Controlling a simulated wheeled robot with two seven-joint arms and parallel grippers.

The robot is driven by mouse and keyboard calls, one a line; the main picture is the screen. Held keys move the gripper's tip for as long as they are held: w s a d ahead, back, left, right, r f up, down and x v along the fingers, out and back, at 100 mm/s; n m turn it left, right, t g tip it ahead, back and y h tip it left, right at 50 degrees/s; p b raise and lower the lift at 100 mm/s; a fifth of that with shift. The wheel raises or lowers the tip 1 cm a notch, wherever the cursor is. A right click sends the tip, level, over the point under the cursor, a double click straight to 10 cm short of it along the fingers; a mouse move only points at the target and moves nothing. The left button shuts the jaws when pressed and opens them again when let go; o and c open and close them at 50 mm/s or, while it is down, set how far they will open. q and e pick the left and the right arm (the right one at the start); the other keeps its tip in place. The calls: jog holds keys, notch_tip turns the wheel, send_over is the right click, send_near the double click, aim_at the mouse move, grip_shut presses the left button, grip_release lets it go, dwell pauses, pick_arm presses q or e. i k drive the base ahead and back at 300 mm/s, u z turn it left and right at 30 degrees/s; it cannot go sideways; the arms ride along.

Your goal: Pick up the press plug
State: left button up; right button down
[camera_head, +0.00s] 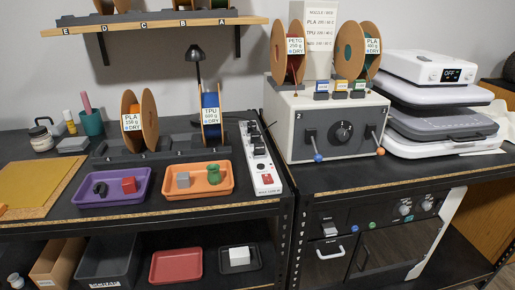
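No plug can be clearly read as the press plug. A white power strip (263,172) stands at the right end of the left bench, with black plug-like pieces (256,139) on its upper part and a red switch (267,180) near its front. A white block-like piece (239,256) lies in a small black tray (225,269) on the lower shelf. A white press-like machine (428,69) with an OFF display sits on a stack at the right. Neither of my grippers is in view.
A purple tray (113,201) and an orange tray (198,192) hold small parts on the left bench. Spools stand on a dark rack (165,149) behind them. A grey control box (330,122) with levers stands right of the strip. A red tray (176,266) is below.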

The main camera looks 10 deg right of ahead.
aim_at(259, 147)
jog(key=k, duration=1.25)
jog(key=u, duration=0.65)
jog(key=i, duration=1.4)
jog(key=z, duration=0.35)
